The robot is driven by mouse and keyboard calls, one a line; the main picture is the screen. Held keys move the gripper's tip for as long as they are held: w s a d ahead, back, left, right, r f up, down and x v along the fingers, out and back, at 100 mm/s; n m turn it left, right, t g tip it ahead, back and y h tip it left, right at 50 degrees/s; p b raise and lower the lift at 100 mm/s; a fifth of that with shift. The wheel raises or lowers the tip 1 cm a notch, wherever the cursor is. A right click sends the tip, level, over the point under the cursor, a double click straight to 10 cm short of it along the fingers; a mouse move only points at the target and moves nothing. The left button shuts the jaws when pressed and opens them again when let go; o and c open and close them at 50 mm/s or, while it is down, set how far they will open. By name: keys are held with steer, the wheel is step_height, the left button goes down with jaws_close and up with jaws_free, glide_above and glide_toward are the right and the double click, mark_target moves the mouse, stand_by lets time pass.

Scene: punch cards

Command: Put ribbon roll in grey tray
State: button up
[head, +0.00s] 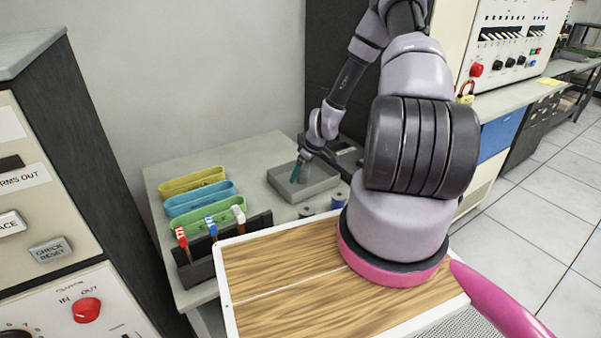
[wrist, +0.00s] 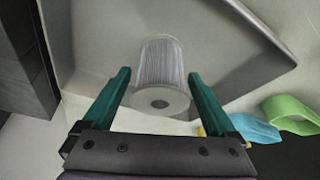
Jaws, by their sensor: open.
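The grey tray (head: 283,189) sits on the far bench, and its inside fills much of the wrist view (wrist: 92,35). My gripper (head: 295,173) is down at the tray, with its green fingers open in the wrist view (wrist: 160,75). A pale grey ribbon roll (wrist: 160,68) with a white end disc and a dark hole lies between and beyond the fingers, over the tray's inside. A gap shows on each side of it. Whether the roll touches the tray floor is hard to tell. I cannot make out this roll in the head view.
Two small spools (head: 338,200) stand in front of the tray. Yellow (head: 192,181), blue (head: 200,199) and green (head: 205,217) bins and a dark rack (head: 243,237) are to the left. A dark box (head: 345,152) stands behind the tray. A wooden-topped surface (head: 290,275) is nearer.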

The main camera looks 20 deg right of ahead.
steer(key=s+a+r+m+h, duration=0.15)
steer(key=s+r, duration=0.25)
steer(key=r, duration=1.4)
steer(key=s+r+m+h, duration=0.1)
steer(key=s+r+m, duration=0.3)
steer(key=r, duration=1.3)
steer(key=s+a+r+m+t+y, duration=0.1)
steer(key=s+a+r+m, duration=0.2)
steer(key=s+r, duration=0.5)
steer(key=s+a+r+m+t, duration=0.2)
steer(key=s+a+r+m, duration=0.1)
steer(key=s+r, duration=0.6)
steer(key=shift+s+r+y, duration=0.2)
steer(key=shift+s+y, duration=0.15)
steer(key=shift+s, duration=0.75)
